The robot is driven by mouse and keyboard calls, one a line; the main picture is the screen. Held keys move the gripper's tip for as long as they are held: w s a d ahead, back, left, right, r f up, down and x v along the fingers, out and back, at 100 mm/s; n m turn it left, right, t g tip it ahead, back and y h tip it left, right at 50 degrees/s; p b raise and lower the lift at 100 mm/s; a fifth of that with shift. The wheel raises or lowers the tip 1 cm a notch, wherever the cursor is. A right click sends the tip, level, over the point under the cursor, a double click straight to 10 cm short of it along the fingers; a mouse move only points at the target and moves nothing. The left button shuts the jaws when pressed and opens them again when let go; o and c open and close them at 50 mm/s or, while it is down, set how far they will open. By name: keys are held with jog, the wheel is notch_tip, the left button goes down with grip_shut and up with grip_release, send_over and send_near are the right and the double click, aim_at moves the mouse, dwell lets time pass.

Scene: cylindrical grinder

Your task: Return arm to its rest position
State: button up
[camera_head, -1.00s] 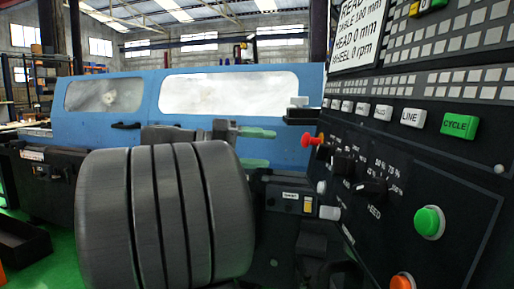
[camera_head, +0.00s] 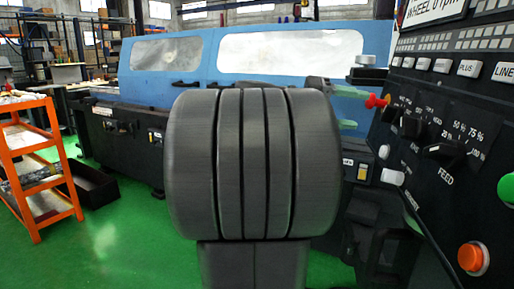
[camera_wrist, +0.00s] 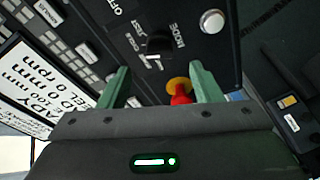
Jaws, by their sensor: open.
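My gripper (camera_wrist: 160,72) is open, with its two green fingers apart in the wrist view. A red knob on a yellow base (camera_wrist: 180,92) shows between the fingers, nearer the right one. I cannot tell whether a finger touches it. In the head view, a green finger (camera_head: 347,124) shows just left of the red knob (camera_head: 377,101), partly hidden behind my dark grey arm. My arm fills the middle of the head view and hides part of the machine.
The control panel (camera_head: 440,115), with knobs and buttons, stands close on the right. The blue grinder (camera_head: 190,62) stretches behind my arm. An orange shelf cart (camera_head: 45,180) stands at left beside a dark bin (camera_head: 95,187). Green floor (camera_head: 125,240) is open at lower left.

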aim_at(383, 114)
jog(key=d, duration=0.7)
jog(key=shift+d+f+b, duration=0.2)
jog(key=shift+f+b, duration=0.15)
jog(key=shift+f, duration=0.05)
jog(key=shift+a, duration=0.15)
